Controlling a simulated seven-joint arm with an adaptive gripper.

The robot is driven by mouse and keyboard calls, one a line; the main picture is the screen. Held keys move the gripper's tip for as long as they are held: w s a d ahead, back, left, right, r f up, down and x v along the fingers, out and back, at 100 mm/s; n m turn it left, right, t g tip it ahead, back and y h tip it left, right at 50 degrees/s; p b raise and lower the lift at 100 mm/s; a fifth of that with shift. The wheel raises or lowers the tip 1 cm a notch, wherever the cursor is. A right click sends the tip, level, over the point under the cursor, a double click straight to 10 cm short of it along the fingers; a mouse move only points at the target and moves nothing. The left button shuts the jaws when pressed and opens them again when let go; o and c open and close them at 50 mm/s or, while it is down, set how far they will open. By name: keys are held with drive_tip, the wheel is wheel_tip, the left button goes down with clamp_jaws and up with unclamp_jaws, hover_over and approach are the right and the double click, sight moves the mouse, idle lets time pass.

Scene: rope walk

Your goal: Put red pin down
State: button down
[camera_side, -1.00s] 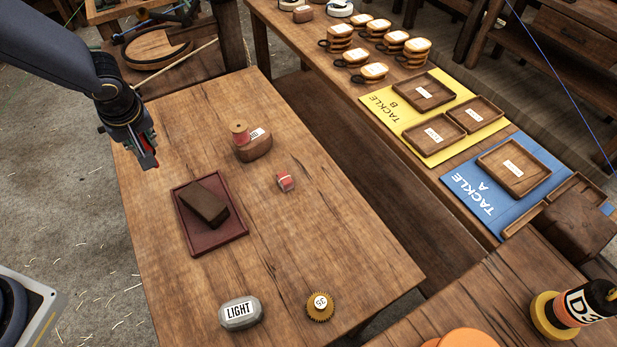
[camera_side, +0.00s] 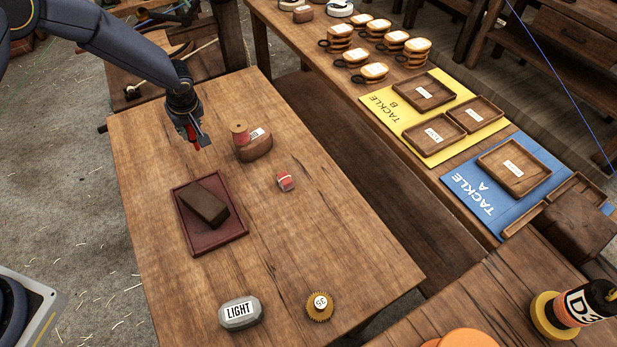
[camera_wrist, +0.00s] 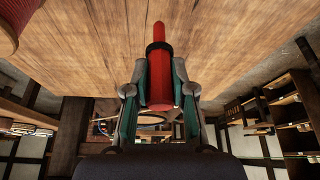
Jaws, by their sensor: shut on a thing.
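My gripper (camera_side: 199,142) is above the far left part of the wooden table, left of the red spool. It is shut on the red pin (camera_wrist: 159,78), a red rod with a black band, which points away between the fingers in the wrist view. In the side view only a small red part of the pin (camera_side: 193,137) shows under the fingers. The pin is clear of the tabletop in the wrist view, as far as I can tell.
A dark red tray (camera_side: 222,238) holds a dark brown block (camera_side: 204,204). A small red-and-white piece (camera_side: 285,181), a grey LIGHT weight (camera_side: 239,313) and a yellow gear (camera_side: 319,307) lie nearer. Bare table (camera_side: 145,190) is at left.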

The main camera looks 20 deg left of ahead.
drive_tip(key=shift+f, duration=1.15)
drive_tip(key=shift+f, duration=0.2)
drive_tip(key=c, duration=1)
unclamp_jaws()
